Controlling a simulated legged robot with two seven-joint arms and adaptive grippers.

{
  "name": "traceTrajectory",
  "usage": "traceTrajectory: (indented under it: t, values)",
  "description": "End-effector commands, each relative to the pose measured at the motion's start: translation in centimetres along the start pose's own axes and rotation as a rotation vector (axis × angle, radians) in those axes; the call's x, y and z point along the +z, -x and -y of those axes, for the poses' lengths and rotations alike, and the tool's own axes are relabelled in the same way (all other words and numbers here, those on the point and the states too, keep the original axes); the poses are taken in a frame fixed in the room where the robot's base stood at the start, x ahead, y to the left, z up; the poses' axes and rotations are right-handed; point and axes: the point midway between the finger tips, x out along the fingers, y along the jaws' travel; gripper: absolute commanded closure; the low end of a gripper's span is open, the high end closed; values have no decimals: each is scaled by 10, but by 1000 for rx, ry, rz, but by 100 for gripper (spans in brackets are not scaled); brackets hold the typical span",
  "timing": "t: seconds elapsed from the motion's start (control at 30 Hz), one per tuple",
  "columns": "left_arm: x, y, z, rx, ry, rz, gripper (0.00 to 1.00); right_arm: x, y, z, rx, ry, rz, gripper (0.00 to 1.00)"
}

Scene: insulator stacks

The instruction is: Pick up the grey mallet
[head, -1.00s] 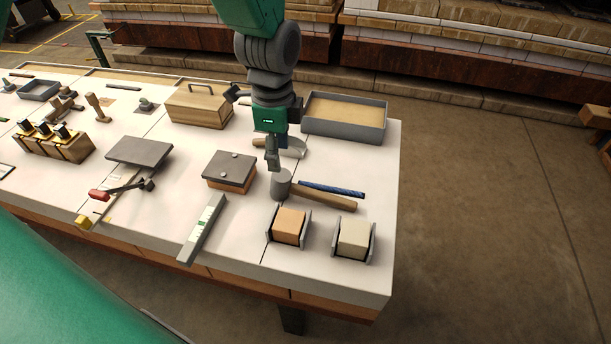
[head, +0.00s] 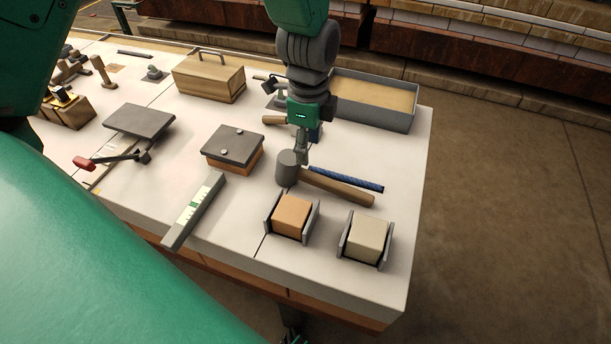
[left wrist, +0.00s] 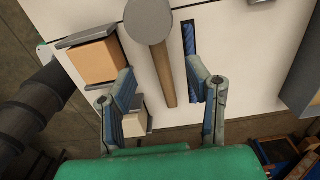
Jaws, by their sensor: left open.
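The grey mallet (head: 288,168) lies on the white table, its round grey head to the left and its brown wooden handle (head: 345,188) running right. My left gripper (head: 303,157) points down just behind the mallet's head and near end of the handle. In the left wrist view the left gripper (left wrist: 160,78) is open, with the handle (left wrist: 166,78) seen between its two fingers and the mallet's head (left wrist: 147,20) beyond them. I cannot tell how far the fingertips are above the handle.
A blue rod (head: 350,181) lies close behind the handle. An orange block (head: 292,215) and a cream block (head: 368,238) sit in holders in front. A grey-lidded box (head: 233,145) stands left, a grey tray (head: 375,100) behind.

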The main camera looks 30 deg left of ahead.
Motion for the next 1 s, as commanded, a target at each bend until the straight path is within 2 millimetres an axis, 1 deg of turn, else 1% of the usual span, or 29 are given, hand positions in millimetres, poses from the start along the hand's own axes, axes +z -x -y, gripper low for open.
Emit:
traceTrajectory:
  t: [0.03, 0.1, 0.2, 0.37, 0.63, 0.73, 0.97, 1.0]
  values:
    - [0, -12, 0, 2, -1, 2, 55, 0, -3, 0, 0, 0, 0, 60]
    - [0, -23, 0, 2, -1, 2, 55, 0, -5, 0, 0, 0, 0, 60]
    - [-1, -33, 0, -1, -1, 2, 55, 0, -6, 0, 0, 0, 0, 60]
    - [1, -43, -1, -1, -1, 1, 55, 0, -8, 0, 0, 0, 0, 60]
    - [4, -83, -3, 1, -1, 1, 55, 1, -16, 0, 0, 0, 0, 60]
    - [4, -89, -3, -1, -1, 1, 55, 1, -17, 0, 0, 0, 0, 60]
    - [4, -90, -3, -2, -1, 1, 55, 1, -16, 0, 0, 0, 0, 60]
    - [4, -90, -3, -2, -1, 1, 62, 1, -16, 0, 0, 0, 0, 60]
